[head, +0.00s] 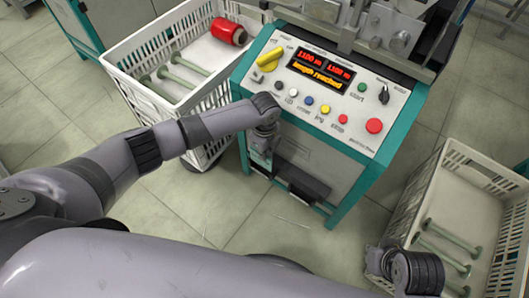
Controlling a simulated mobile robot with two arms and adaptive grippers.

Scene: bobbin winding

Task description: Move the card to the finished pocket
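I cannot make out the card in the head view. No pocket is clearly marked as the finished one; a dark box-like ledge (303,183) sticks out of the front of the teal winding machine (348,193). My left gripper (261,160) points down at the machine's front left, below the panel edge, beside that ledge. Its fingers are small and partly hidden by the wrist, so I cannot tell whether they hold anything. My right gripper (376,262) is low at the right, by the near left corner of the right crate. Its fingers are unclear.
The control panel (330,85) reads "length reached" and has a yellow knob, several buttons and a red stop button (374,125). A white crate (128,57) at left holds a red bobbin (228,31) and empty spools. A right crate (447,152) holds green spools (447,243).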

